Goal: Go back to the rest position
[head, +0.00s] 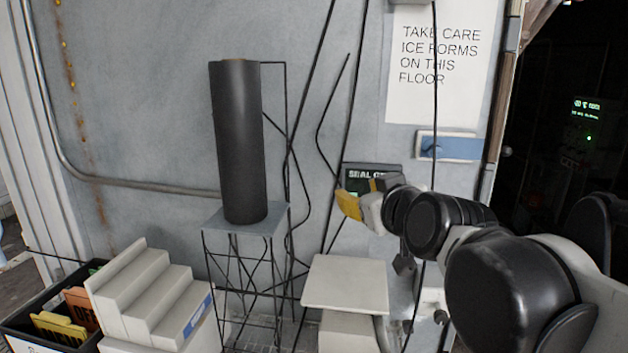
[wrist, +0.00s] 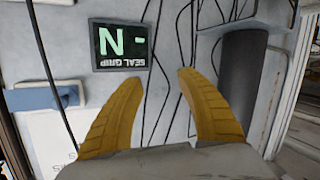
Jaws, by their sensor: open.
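My gripper (head: 349,204) has yellow fingers and is at the end of my arm, in front of the grey wall, right of the dark cylinder. In the wrist view my gripper (wrist: 152,90) shows two yellow ribbed fingers spread wide, with nothing between them. Beyond the fingers are the wall and several black cables. Part of the gripper is hidden by its own wrist in the head view.
A tall dark cylinder (head: 239,140) stands on a wire stand. A small display (wrist: 121,45) is on the wall near my gripper. A pale square platform (head: 345,284) is below it. White steps (head: 150,295) and a black bin (head: 40,318) are lower left.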

